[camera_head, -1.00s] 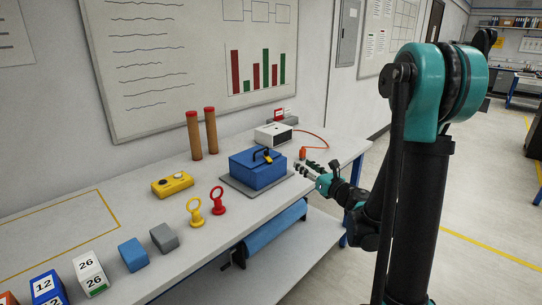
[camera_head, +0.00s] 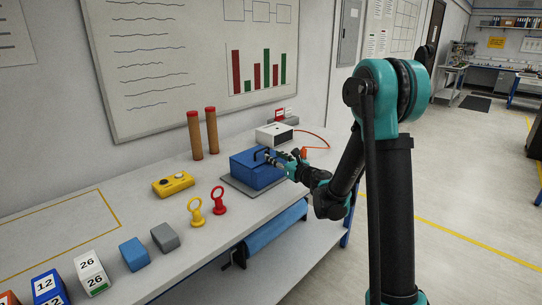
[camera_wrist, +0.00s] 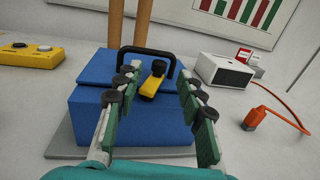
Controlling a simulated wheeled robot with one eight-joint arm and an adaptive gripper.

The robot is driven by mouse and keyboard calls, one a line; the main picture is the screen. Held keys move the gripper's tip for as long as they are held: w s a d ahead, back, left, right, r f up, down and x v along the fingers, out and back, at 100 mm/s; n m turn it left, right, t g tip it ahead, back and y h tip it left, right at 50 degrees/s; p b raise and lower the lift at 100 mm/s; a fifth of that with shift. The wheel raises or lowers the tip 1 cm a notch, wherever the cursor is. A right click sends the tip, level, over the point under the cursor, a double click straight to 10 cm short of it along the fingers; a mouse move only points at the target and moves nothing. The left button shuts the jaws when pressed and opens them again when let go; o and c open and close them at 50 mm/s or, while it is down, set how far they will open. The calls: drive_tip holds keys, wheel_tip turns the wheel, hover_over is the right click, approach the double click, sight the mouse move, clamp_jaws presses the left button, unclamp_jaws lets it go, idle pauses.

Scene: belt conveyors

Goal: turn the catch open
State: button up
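A blue box (camera_head: 246,169) with a dark handle (camera_wrist: 143,50) on its lid sits on a grey plate (camera_head: 232,183) on the bench. A yellow catch (camera_wrist: 154,82) with a dark round end lies on the box, in front of the handle, in the wrist view. My gripper (camera_wrist: 157,73) is open, with one finger on each side of the catch and a gap to both. In the head view my gripper (camera_head: 278,156) is at the box's right upper side and hides the catch there.
A white device (camera_head: 274,134) with an orange cable and plug (camera_wrist: 255,118) stands behind and to the right. Two brown cylinders (camera_head: 194,135) stand behind the box.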

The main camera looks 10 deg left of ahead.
sight(271, 154)
drive_tip(key=shift+x, duration=1.5)
clamp_jaws()
